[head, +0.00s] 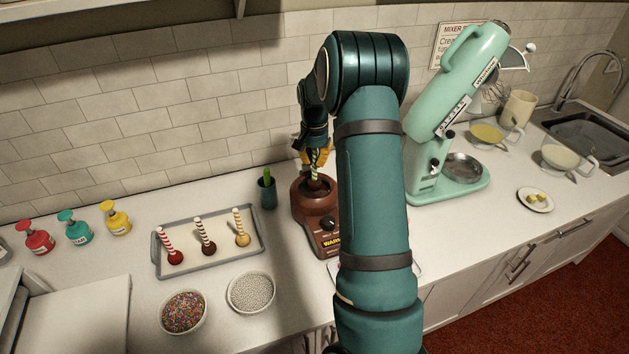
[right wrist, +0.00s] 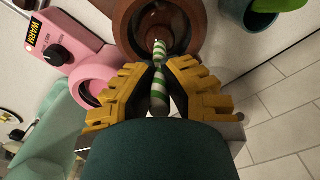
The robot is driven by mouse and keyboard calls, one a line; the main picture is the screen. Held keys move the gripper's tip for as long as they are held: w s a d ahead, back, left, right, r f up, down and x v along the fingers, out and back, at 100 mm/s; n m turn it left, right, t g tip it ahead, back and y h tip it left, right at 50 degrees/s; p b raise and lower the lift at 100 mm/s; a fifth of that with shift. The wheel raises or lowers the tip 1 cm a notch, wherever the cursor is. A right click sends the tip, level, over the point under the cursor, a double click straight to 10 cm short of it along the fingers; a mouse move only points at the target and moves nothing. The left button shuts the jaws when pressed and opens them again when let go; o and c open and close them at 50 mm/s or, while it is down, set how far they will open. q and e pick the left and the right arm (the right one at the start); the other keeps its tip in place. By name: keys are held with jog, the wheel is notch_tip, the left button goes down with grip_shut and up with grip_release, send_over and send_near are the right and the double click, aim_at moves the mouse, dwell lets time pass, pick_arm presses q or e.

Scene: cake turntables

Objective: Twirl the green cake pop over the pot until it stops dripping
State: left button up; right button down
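My right gripper (head: 316,158) is above the brown pot (head: 309,205), pointing down. Its yellow fingers, also seen in the right wrist view (right wrist: 159,68), are shut on the green-and-white striped stick of the green cake pop (right wrist: 160,49). The striped stick (head: 314,168) also shows in the head view, pointing down to the pot's opening. In the right wrist view, the far end of the stick lies over the opening of the brown pot (right wrist: 122,22). My left gripper is not in view.
A grey tray (head: 156,258) holds red, brown and yellow pops with striped sticks. A dark cup with a green thing (head: 267,192) stands just left of the pot. A pink warmer (right wrist: 82,50) is beside the brown one. A mint mixer (head: 450,100) stands right of my arm.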

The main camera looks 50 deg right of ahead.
jog(key=shift+r, duration=0.1)
jog(key=shift+r+p, duration=1)
jog(key=shift+r, duration=1.4)
